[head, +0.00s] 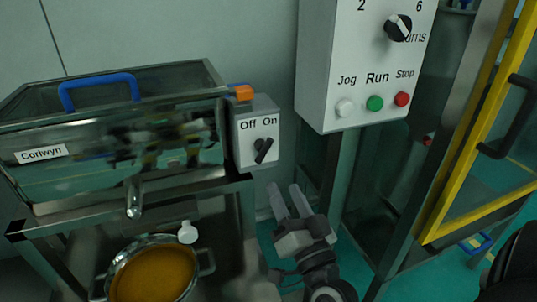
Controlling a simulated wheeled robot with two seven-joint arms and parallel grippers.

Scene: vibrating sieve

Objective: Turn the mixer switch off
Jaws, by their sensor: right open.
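The mixer (110,135) is a shiny metal box with a blue handle on its lid and a "Corlwyn" label, at the left. A grey switch box (243,148) on its right side is marked "Off" and "On". The black switch knob (263,150) on it is tilted, its upper end leaning right toward "On". My right gripper (290,202) is open and empty, below and a little right of the knob, its fingers pointing up and apart from the switch box. My left gripper is out of the picture.
A white control box (350,70) with a dial and Jog, Run and Stop buttons hangs to the upper right. A pot (200,262) of orange-brown contents stands below the mixer spout. A yellow-framed door (480,125) is at the right.

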